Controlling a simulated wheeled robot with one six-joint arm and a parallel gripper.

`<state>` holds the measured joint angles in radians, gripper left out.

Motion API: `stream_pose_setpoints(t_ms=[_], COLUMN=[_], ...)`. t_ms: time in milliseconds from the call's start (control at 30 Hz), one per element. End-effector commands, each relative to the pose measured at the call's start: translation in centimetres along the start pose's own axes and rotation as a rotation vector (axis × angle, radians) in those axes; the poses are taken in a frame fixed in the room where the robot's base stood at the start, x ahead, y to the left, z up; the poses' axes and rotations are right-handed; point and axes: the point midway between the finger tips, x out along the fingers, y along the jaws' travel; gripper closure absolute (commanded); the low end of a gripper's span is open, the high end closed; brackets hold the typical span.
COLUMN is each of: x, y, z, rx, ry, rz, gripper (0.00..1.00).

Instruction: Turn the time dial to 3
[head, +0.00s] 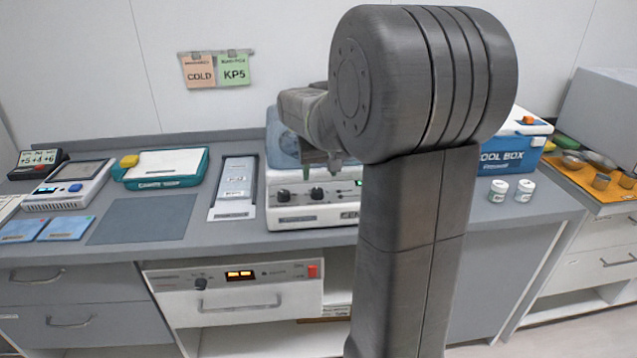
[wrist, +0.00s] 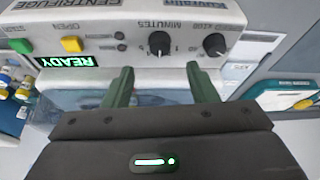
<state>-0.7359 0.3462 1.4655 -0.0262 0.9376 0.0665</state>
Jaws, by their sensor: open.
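The time dial (wrist: 160,42) is a black knob marked MINUTES on the white centrifuge's (head: 315,215) front panel. The wrist view shows it upside down, with its white pointer line toward the picture's bottom; the scale figures are too small to read. In the head view the time dial (head: 316,194) is the right one of two knobs. My gripper (wrist: 159,76) is open and empty. Its two green fingers point at the panel, one on either side of the dial's line and apart from it. In the head view my gripper (head: 322,160) is above the panel, partly hidden by my arm.
A second black knob (wrist: 214,44) sits close beside the dial. A lit READY display (wrist: 67,61), a yellow button (wrist: 72,44) and a green button (wrist: 21,46) share the panel.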

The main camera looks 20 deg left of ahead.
Motion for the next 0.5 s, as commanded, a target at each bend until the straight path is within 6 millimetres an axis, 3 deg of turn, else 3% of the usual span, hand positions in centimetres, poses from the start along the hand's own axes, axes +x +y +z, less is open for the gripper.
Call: stream_pose_setpoints(t_ms=[200, 500], x=[-4.4, -6.4], y=[0.0, 0.0], z=[0.0, 0.0], rx=[0.000, 0.000], ry=[0.003, -0.001], rz=[0.000, 0.000], gripper=[0.48, 0.48])
